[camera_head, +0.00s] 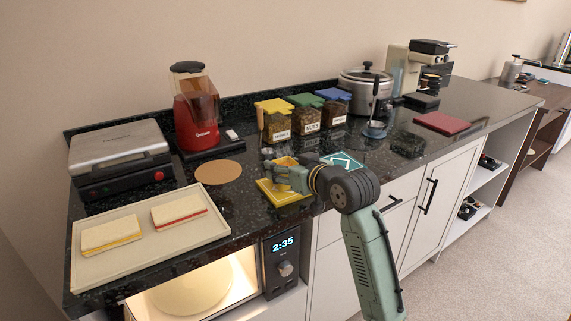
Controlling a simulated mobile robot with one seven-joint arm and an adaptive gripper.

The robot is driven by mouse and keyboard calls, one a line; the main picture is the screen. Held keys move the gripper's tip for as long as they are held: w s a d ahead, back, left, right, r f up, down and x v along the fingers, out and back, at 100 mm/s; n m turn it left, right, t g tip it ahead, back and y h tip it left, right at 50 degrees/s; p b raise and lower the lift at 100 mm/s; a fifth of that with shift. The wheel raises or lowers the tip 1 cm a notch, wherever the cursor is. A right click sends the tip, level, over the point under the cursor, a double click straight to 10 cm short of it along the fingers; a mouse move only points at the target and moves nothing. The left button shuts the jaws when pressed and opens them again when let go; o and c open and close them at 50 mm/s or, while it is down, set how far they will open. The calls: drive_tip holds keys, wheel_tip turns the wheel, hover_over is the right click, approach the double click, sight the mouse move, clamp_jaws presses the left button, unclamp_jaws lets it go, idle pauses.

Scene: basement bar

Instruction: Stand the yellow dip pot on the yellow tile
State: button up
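The yellow tile (268,190) lies flat on the dark counter near its front edge. My gripper (279,172) reaches in from the right, low over the tile, and covers part of it. A small pot-like thing with a yellow-orange top (287,161) shows at the fingers, just behind them; it looks like the yellow dip pot. My gripper hides much of it, so I cannot tell whether the fingers hold it or whether it touches the tile.
A teal tile (346,161) lies right of my gripper. A round cork mat (218,172) and a tray with two sandwich-like slabs (150,257) are left. Lidded jars (306,121), a red blender (197,112) and a pot cooker (365,92) stand behind. A lit microwave is below.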

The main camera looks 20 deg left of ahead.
drive_tip(key=shift+f, duration=0.2)
drive_tip(key=o, duration=1.3)
drive_tip(key=shift+r, duration=0.1)
